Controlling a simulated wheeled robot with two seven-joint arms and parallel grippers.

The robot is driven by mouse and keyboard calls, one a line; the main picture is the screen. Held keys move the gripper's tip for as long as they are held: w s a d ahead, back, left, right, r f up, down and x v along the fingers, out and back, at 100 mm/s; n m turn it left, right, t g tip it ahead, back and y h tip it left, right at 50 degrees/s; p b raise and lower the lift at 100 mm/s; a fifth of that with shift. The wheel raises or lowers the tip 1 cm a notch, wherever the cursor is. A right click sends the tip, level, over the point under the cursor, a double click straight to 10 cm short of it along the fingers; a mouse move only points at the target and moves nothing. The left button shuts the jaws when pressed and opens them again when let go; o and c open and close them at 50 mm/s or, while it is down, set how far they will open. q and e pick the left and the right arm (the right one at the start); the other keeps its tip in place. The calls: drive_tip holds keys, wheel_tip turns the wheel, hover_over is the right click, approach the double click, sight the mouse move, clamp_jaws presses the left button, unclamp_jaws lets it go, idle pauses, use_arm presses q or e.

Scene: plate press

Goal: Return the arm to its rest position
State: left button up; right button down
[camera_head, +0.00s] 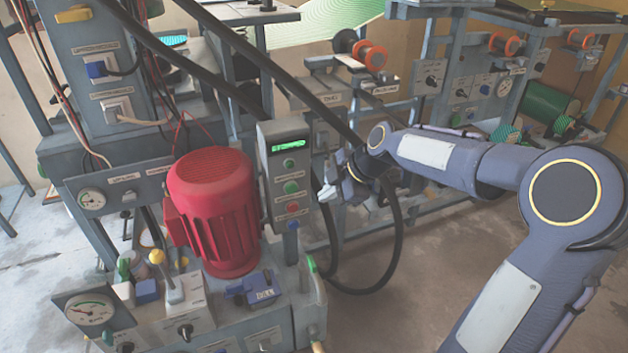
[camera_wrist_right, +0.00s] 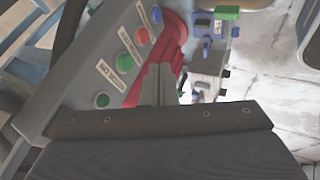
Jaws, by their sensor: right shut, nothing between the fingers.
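My right arm (camera_head: 435,157) reaches in from the right in the head view. Its gripper (camera_head: 326,190) is just right of the grey control panel (camera_head: 268,190), which has a lit green display and a column of green, red and blue buttons. In the right wrist view the closed fingers (camera_wrist_right: 158,84) are seen in front of the same panel (camera_wrist_right: 80,92), with its buttons to their left. Nothing shows between the fingers. Whether they touch the panel I cannot tell. My left gripper is out of view.
A red motor (camera_head: 215,205) stands left of the panel on the grey machine. Black hoses (camera_head: 393,245) loop down close to my right gripper. A bench with spools (camera_head: 372,57) is behind. Bare floor (camera_head: 425,265) lies below my arm.

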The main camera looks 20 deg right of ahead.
drive_tip(key=s+a+f+m, duration=0.1)
drive_tip(key=s+a+m, duration=0.3)
drive_tip(key=s+m, duration=0.75)
drive_tip(key=s+a+m, duration=0.4)
drive_tip(key=s+m, duration=0.2)
drive_tip(key=s, duration=1)
wheel_tip(320, 180, up, 27)
drive_tip(key=p, duration=2.7)
drive_tip(key=shift+a+f+h, duration=0.15)
drive_tip(key=shift+a+h, duration=0.05)
drive_tip(key=shift+h, duration=0.1)
drive_tip(key=shift+s, duration=0.1)
